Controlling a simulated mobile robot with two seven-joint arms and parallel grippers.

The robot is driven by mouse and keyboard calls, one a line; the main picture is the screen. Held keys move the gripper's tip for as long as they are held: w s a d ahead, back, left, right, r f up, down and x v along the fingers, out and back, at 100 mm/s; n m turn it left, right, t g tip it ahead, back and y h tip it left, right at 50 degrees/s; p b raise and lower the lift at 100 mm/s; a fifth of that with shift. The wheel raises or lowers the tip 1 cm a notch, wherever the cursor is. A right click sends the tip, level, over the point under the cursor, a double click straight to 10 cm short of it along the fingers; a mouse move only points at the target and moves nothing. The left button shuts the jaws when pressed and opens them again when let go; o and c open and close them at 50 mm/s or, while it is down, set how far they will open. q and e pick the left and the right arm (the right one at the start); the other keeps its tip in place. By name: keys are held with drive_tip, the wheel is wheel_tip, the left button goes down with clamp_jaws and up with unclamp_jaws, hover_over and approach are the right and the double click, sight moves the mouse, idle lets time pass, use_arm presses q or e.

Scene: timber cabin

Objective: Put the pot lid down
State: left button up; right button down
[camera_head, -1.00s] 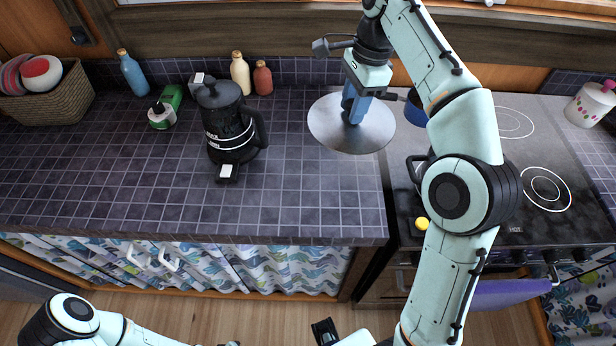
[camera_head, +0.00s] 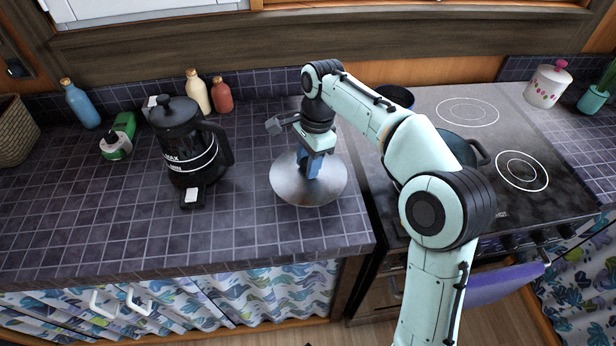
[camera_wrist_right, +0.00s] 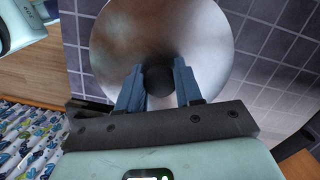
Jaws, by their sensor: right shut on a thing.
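The pot lid (camera_head: 290,188) is a round, shiny metal disc with a dark knob. It is over the tiled counter (camera_head: 90,240), to the left of the stove. My right gripper (camera_head: 310,168) is shut on the lid's knob from above; whether the lid touches the tiles I cannot tell. In the right wrist view the lid (camera_wrist_right: 165,35) fills the upper middle, with its dark knob between the blue fingers of the right gripper (camera_wrist_right: 158,82). My left gripper is not in view.
A black coffee maker (camera_head: 188,145) stands left of the lid. Bottles (camera_head: 198,92) line the wall. The stove (camera_head: 465,115) on the right holds a pot (camera_head: 462,150), partly hidden behind my right arm. Counter in front of the lid is clear.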

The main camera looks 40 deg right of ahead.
drive_tip(key=shift+f+b, duration=0.45)
drive_tip(key=shift+f, duration=1.75)
drive_tip(key=shift+f, duration=0.15)
drive_tip(key=c, duration=0.8)
unclamp_jaws()
drive_tip(key=shift+o, duration=0.2)
wheel_tip(320, 180, up, 12)
drive_tip(key=d+p, duration=0.1)
drive_tip(key=p, duration=0.2)
drive_tip(key=shift+d, duration=0.4)
drive_tip(key=shift+s, duration=0.1)
